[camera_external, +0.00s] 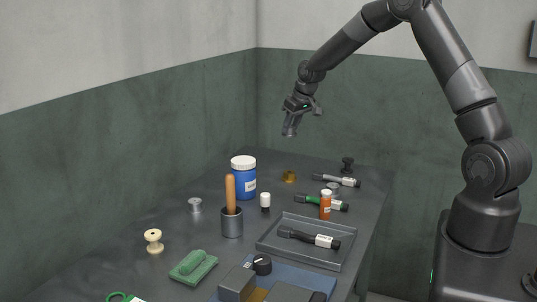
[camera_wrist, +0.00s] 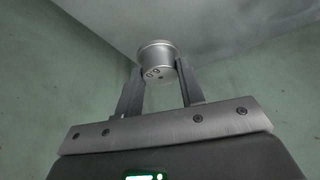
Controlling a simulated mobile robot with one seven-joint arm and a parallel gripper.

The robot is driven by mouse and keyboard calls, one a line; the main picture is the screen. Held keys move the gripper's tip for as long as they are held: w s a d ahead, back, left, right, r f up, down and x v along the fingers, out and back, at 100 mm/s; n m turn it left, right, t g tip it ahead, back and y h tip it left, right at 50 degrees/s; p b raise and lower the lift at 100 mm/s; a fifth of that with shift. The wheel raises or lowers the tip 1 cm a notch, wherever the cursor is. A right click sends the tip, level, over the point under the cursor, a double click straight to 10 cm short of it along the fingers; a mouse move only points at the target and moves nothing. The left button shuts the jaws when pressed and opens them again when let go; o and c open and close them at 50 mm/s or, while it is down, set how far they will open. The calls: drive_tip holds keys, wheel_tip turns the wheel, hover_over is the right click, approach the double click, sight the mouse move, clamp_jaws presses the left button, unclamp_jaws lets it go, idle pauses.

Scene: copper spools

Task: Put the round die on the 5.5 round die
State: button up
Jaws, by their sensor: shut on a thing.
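My gripper (camera_external: 290,124) is high above the back of the bench and is shut on a small round silver metal piece. In the wrist view this round die (camera_wrist: 155,55) sits between the two fingertips (camera_wrist: 160,70), with small dark marks on its near face. A small silver round piece (camera_external: 195,204) stands on the bench at the left. Another silver round piece (camera_external: 333,187) lies at the right, among the tools. No 5.5 marking is readable, so I cannot tell which of these is the 5.5 round die.
A blue jar (camera_external: 243,182), a grey cup (camera_external: 232,223) with a wooden handle, an orange bottle (camera_external: 325,207) and a grey tray (camera_external: 275,245) with a black tool crowd the bench middle. A cream spool (camera_external: 154,241) and green block (camera_external: 193,266) are at front left. Air around my gripper is clear.

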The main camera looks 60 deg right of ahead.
drive_tip(key=w+a+r+n+y, duration=0.1)
drive_tip(key=w+a+n, duration=0.1)
drive_tip(key=a, duration=0.7)
drive_tip(key=w+a+n, duration=0.2)
drive_tip(key=a, duration=0.7)
drive_tip(key=w+a+r+n+y, duration=0.1)
drive_tip(key=w+a+n, duration=0.1)
drive_tip(key=a, duration=0.8)
drive_tip(key=shift+w+r+n+y, duration=0.3)
drive_tip(key=shift+w+r+n, duration=0.1)
drive_tip(key=shift+n, duration=0.1)
hover_over(192, 201)
drive_tip(key=s+d, duration=0.1)
drive_tip(key=s, duration=0.1)
drive_tip(key=f, duration=0.6)
drive_tip(key=shift+w+f, duration=0.2)
drive_tip(key=shift+f, duration=0.2)
drive_tip(key=shift+w+a+f, duration=0.1)
drive_tip(key=shift+a+f, duration=0.05)
drive_tip(key=shift+f, duration=2)
drive_tip(key=shift+f, duration=0.1)
drive_tip(key=o, duration=1.2)
